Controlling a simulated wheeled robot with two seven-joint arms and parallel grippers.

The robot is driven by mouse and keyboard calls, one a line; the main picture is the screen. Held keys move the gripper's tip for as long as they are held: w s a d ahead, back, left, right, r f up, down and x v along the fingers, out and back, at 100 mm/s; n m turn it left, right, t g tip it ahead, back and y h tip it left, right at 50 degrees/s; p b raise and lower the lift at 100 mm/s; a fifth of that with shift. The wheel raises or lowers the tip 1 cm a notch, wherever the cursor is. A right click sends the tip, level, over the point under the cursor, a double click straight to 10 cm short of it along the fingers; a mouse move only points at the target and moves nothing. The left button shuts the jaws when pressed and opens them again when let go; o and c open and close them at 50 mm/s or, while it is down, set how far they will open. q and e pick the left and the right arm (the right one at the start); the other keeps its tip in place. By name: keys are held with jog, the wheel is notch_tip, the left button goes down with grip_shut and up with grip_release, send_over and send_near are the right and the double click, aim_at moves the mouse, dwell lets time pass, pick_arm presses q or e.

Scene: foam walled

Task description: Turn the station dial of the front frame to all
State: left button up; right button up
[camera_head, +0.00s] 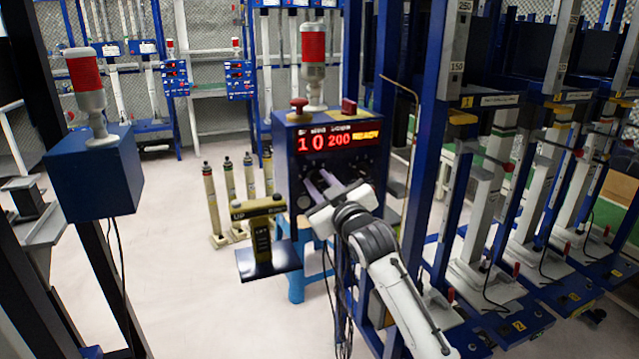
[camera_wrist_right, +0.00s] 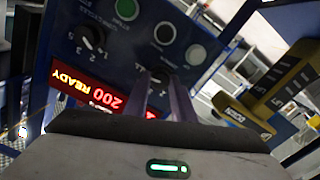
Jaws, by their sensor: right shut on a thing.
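The front frame's blue control box (camera_head: 290,133) has a red-lit display (camera_head: 338,140) reading 10, 200 and READY. My right gripper (camera_head: 318,178) reaches its face below the display from the lower right. In the right wrist view, its two purple fingers (camera_wrist_right: 160,80) are shut on a black dial (camera_wrist_right: 160,74) on the panel, which I take as the station dial. The fingers partly hide the dial and its small labels, so its pointer cannot be read. Another black dial (camera_wrist_right: 92,40) with numbers around it is free. My left gripper is not in view.
Green (camera_wrist_right: 125,10), black (camera_wrist_right: 164,33) and white (camera_wrist_right: 196,54) round buttons sit close to the fingers. A yellow-and-black UP/DOWN pedestal (camera_head: 258,225) stands left of the box. Blue frame posts (camera_head: 440,150) crowd the right. Floor at lower left is clear.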

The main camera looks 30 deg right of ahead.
jog(key=o, duration=1.1)
jog(key=shift+c, duration=0.2)
jog(key=v, duration=1)
jog(key=shift+s, duration=0.2)
jog(key=shift+f, duration=0.1)
